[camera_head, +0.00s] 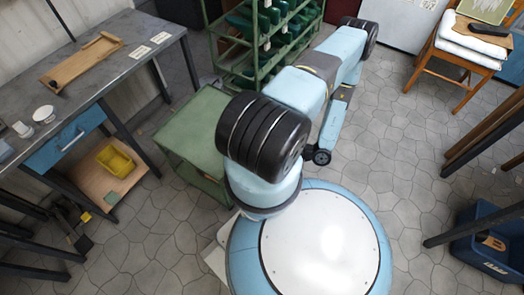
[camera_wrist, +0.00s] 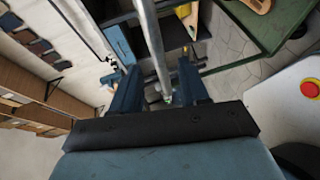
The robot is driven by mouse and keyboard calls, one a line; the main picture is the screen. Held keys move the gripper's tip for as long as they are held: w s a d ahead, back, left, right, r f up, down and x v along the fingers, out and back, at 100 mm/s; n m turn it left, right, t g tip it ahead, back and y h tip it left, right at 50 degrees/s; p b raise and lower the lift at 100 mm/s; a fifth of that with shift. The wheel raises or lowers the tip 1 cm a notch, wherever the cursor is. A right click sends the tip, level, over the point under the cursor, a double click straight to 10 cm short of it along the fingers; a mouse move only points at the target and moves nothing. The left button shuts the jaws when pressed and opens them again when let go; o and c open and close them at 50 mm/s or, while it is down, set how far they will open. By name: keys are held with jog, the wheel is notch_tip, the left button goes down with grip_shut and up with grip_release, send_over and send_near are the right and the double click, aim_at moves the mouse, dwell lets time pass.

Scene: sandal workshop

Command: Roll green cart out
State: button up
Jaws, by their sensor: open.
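The green cart (camera_head: 190,125) stands left of centre in the head view, beside the dark workbench. It has a flat, bare green top, and my arm covers its right side. A green-framed surface (camera_wrist: 285,22) at the upper right of the wrist view may be part of it. My gripper (camera_wrist: 156,85) shows in the wrist view with its two dark blue fingers apart. A light grey metal bar (camera_wrist: 152,40) runs lengthwise between the fingers in the picture. I cannot tell what the bar belongs to or whether the fingers touch it. My gripper is hidden in the head view.
A green rack (camera_head: 225,45) with sandals stands behind the cart. A chair (camera_head: 470,50) and a blue crate (camera_head: 485,245) are right. Paved floor (camera_head: 400,150) there is clear.

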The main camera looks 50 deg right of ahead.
jog(key=v, duration=0.7)
jog(key=shift+s, duration=0.2)
jog(key=shift+d, duration=0.15)
